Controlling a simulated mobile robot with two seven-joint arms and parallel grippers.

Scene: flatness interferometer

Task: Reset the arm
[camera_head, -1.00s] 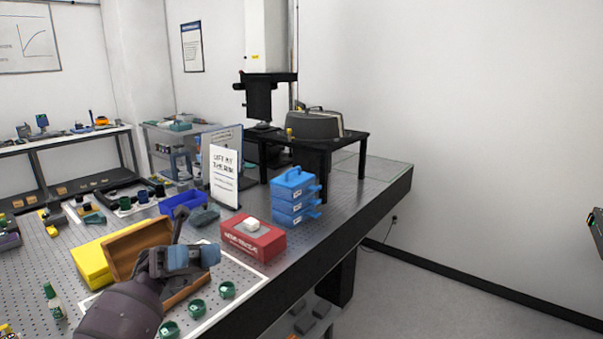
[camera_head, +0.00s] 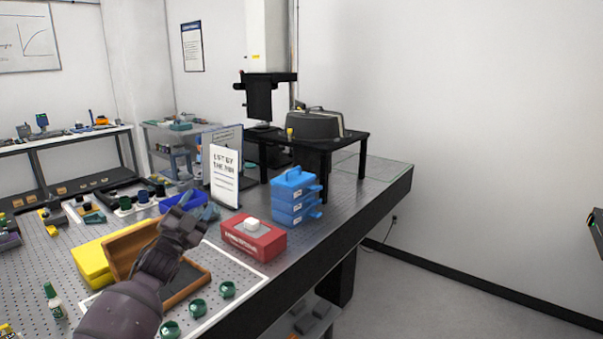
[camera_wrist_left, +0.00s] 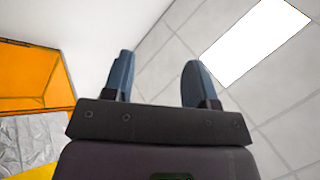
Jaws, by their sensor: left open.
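My left arm comes in from the bottom left, over the open wooden box (camera_head: 190,292) at the table's front. The left gripper (camera_head: 198,205) is raised above the box and points away, its blue fingertips apart with nothing between them. In the left wrist view the two blue fingers (camera_wrist_left: 160,82) stand apart and empty, with ceiling tiles and a bright light panel (camera_wrist_left: 256,42) behind them. My right gripper does not show.
A red box (camera_head: 253,240), stacked blue cases (camera_head: 294,207) and a white sign (camera_head: 224,176) stand right of the gripper. Green rings (camera_head: 227,289) lie at the front. A dark object (camera_head: 598,232) shows at the right edge.

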